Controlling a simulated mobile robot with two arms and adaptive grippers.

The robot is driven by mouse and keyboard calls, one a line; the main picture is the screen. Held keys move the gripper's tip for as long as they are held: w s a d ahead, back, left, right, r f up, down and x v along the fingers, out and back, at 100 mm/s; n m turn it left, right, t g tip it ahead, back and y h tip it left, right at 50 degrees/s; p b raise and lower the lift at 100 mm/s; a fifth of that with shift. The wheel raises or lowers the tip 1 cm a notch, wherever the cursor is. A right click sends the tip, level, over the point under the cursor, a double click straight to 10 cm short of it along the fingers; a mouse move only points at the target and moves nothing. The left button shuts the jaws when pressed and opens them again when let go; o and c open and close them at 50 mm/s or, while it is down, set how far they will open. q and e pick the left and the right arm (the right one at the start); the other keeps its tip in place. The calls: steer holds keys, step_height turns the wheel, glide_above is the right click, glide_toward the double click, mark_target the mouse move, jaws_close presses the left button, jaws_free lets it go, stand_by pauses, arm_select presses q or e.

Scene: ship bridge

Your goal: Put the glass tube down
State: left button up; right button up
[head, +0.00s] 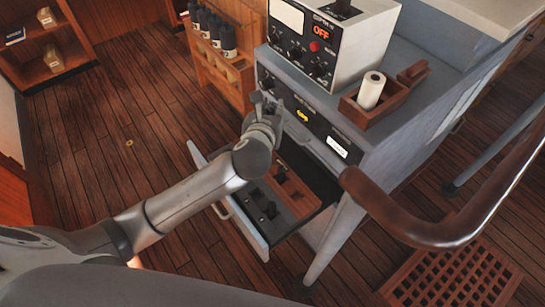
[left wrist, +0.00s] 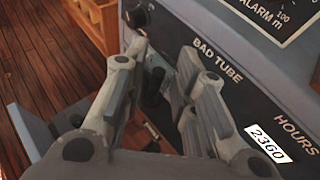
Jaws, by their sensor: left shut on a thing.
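My left gripper (head: 264,108) is in front of the grey cabinet's panel, above the open drawer (head: 244,222). In the left wrist view the left gripper (left wrist: 158,65) has its fingers closed about a small, dark, partly glassy piece (left wrist: 153,86), which I take to be the glass tube. The fingers hide much of it, and I cannot make it out in the head view. The drawer holds a wooden insert (head: 299,195) with dark fittings. My right gripper is not in view.
The cabinet panel has a "BAD TUBE" label (left wrist: 218,60) and an hours counter (head: 337,147). Above stand a box with a red OFF display (head: 321,33) and a wooden tray (head: 388,112) with a white roll (head: 371,90). A brown handrail (head: 430,232) curves at the right.

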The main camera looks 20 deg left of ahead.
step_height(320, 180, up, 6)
steer(key=p, duration=0.4)
arm_select(q)
steer(key=s+d+f+m+h, duration=0.1)
steer(key=s+d+f+h, duration=0.1)
steer(key=s+d+f, duration=0.7)
steer(key=w+a+f+b, duration=0.6)
steer(key=w+a, duration=0.1)
steer(key=a, duration=0.1)
steer(key=shift+w+a, duration=0.15)
steer(key=shift+w, duration=0.15)
steer(key=f+b, duration=0.1)
steer(key=w+a+f+b, duration=0.1)
steer(key=f+b, duration=0.1)
steer(key=w+a+f+b, duration=0.1)
steer(key=shift+w+a+f+b, duration=0.15)
steer(key=shift+b, duration=0.2)
jaws_close()
steer(key=f+b, duration=0.2)
steer(key=b, duration=0.1)
steer(key=w+a+f+b, duration=0.1)
steer(key=f+b, duration=0.1)
steer(key=shift+f, duration=0.1)
steer(key=shift+b, duration=0.35)
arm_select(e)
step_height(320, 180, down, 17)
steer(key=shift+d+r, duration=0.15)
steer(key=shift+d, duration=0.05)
